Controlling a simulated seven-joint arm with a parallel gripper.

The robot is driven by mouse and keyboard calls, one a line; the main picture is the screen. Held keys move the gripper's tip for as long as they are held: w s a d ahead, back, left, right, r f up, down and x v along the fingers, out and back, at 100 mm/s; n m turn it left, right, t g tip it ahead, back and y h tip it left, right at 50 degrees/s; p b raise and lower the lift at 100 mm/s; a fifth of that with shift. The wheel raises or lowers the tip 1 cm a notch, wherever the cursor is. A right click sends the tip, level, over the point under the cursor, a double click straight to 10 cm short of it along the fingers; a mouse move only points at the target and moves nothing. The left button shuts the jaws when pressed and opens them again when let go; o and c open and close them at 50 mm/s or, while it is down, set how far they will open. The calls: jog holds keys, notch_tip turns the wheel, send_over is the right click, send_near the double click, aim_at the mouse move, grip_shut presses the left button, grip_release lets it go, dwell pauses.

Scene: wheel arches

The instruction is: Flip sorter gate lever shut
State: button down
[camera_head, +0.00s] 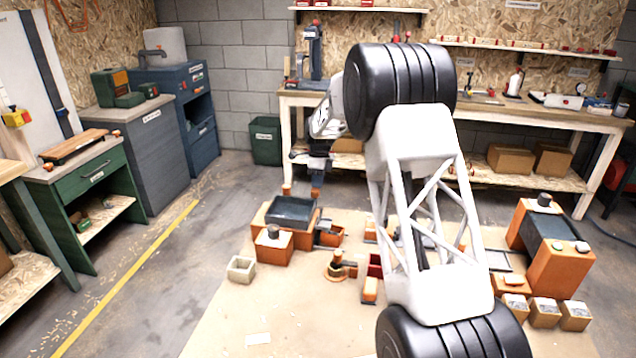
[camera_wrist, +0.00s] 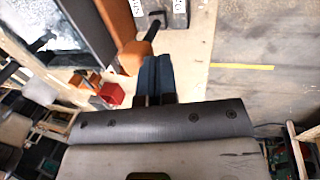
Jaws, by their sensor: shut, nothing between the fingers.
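An orange sorter-like unit with a dark tray (camera_head: 292,211) stands on the mat's left part, behind an orange block with a black knob (camera_head: 273,232). In the wrist view, an orange rounded handle (camera_wrist: 132,56) with a black rod (camera_wrist: 154,31) lies just left of my gripper (camera_wrist: 156,60); it looks like the lever, but I cannot tell its exact position. My gripper's blue fingers are together and empty, close to this handle; contact cannot be told. In the head view my gripper (camera_head: 318,190) hangs behind the dark tray, small and partly hidden.
A pale bin (camera_head: 240,269) stands left of the units. A round orange fixture (camera_head: 338,267) and a red bin (camera_head: 375,265) are nearby. A large orange unit (camera_head: 555,262) with several small boxes stands at right. A workbench (camera_head: 480,113) runs along the back.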

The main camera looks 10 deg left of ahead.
aim_at(315, 190)
jog(key=shift+s+r+t, duration=0.25)
jog(key=shift+s+t, duration=0.9)
jog(key=shift+t, duration=0.15)
jog(key=shift+s+f, duration=0.1)
jog(key=shift+s, duration=0.5)
jog(key=shift+s, duration=0.1)
jog(key=shift+f, duration=0.1)
jog(key=shift+w+f, duration=0.25)
jog(key=shift+w, duration=0.45)
jog(key=shift+w, duration=0.15)
